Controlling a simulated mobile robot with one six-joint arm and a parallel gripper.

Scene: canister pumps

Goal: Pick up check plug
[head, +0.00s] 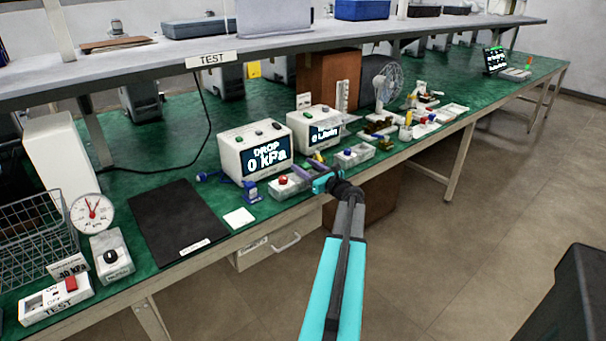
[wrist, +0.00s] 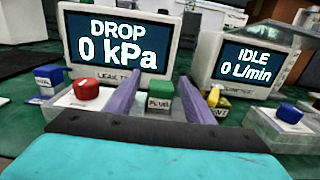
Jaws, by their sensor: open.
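A small green-topped block (wrist: 160,93) stands between my fingers in the wrist view. Its pale front label seems to read "PLUG", so it may be the check plug; the print is too small to be sure. My gripper (wrist: 159,80) is open, with a purple finger on either side of the block and a gap showing. Whether a finger touches it I cannot tell. In the head view my gripper (head: 309,171) is over the bench's front edge, before the two displays, and the block cannot be made out there.
A tray with a red knob (wrist: 86,88) is close left of my fingers. A yellow piece (wrist: 214,97) and a tray with a blue knob (wrist: 289,113) are to the right. The DROP display (head: 257,151) and flow display (head: 315,131) stand behind. A black mat (head: 175,220) lies left.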

